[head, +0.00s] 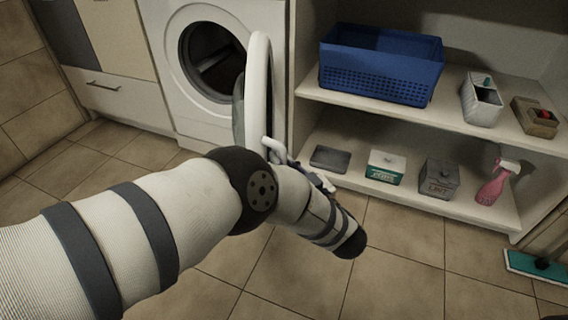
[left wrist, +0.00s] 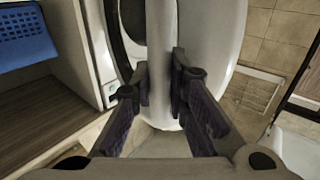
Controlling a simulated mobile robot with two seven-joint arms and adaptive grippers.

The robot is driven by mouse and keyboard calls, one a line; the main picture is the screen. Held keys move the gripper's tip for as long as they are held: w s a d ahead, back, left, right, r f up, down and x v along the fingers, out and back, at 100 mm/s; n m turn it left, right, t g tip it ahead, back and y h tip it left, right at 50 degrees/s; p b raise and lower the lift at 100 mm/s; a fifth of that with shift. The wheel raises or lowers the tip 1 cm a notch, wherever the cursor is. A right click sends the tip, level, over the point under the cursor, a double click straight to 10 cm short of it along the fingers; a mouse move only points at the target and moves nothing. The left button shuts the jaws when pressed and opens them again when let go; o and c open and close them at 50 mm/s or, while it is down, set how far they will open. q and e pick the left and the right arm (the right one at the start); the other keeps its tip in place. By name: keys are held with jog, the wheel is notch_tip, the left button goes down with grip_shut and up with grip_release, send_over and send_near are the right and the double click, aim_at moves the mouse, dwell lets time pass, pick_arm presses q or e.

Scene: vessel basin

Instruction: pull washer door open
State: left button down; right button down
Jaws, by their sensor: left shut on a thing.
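The white washer (head: 190,50) stands at the back, its round dark drum opening (head: 210,60) uncovered. The washer door (head: 259,80) is swung out toward me and shows nearly edge-on in the head view, to the right of the opening. My left gripper (head: 270,152) is at the lower part of the door, partly hidden by my own wrist. In the left wrist view, the fingers of the left gripper (left wrist: 161,82) are shut on the door's rim, one on each side. My right gripper is not in view.
An open shelf unit (head: 400,116) stands right of the washer, holding a blue basket (head: 380,65), boxes and a pink spray bottle (head: 497,182). A drawer cabinet (head: 110,95) is on the left. The tiled floor (head: 390,260) is clear in front.

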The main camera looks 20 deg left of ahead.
pick_arm(q)
jog(key=shift+a+r, duration=0.1)
jog(key=c, duration=1.5)
grip_release()
jog(key=shift+c, duration=0.2)
jog(key=v, duration=1.2)
